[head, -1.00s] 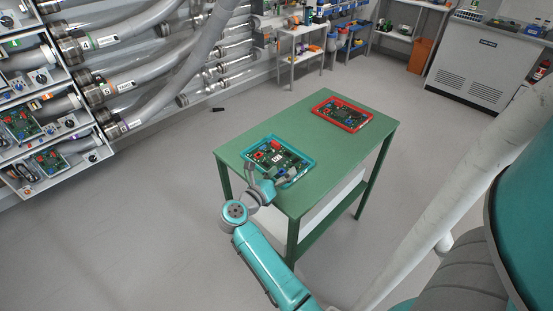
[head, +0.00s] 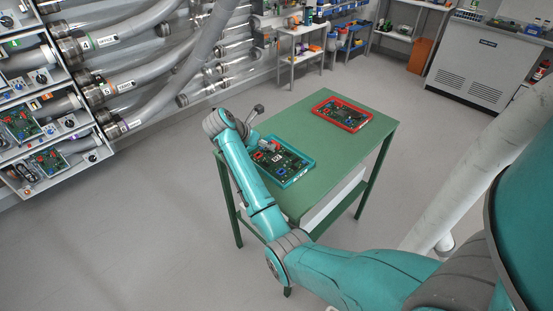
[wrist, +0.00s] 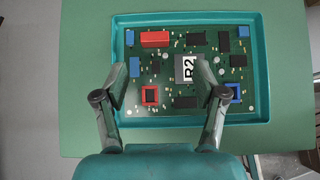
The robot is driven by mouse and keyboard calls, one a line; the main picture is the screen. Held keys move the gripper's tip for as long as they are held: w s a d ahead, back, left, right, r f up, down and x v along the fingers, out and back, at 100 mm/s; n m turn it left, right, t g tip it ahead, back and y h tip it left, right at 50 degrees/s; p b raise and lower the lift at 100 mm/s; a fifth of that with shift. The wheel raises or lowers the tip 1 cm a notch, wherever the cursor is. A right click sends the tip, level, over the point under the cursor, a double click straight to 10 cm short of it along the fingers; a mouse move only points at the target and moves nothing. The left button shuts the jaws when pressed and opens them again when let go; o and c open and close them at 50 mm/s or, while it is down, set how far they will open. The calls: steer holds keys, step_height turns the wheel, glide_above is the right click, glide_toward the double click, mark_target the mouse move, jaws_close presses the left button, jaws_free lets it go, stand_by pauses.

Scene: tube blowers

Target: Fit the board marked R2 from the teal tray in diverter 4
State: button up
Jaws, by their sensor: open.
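The board marked R2 (wrist: 160,50) lies flat in the teal tray (wrist: 264,60). It is dark green with red, blue and black parts, and its R2 label is at the middle. In the head view the board (head: 288,163) is partly behind my arm, and the tray's rim (head: 302,175) shows at its right. My gripper (wrist: 162,80) is open and empty, its fingers apart over the board. In the head view my gripper (head: 257,130) is at the tray's back left side. Diverter 4 (head: 28,60) appears to be the top-left bay, beside the pipe labelled 4 (head: 86,42).
The tray stands on a green table (head: 325,155). A red tray (head: 343,114) with another board lies at its back right. Lower left bays hold boards (head: 20,124). Grey pipes (head: 150,75) run along the wall. The floor between bays and table is open.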

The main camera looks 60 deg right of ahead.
mark_target(277, 157)
steer(key=shift+w+d+x, duration=0.1)
steer(key=shift+w+x, duration=0.1)
steer(key=shift+x, duration=1.6)
steer(key=shift+w+d+x, duration=0.1)
steer(key=shift+w+x, duration=0.05)
steer(key=shift+x, duration=1.65)
steer(key=shift+r, duration=0.15)
jaws_close()
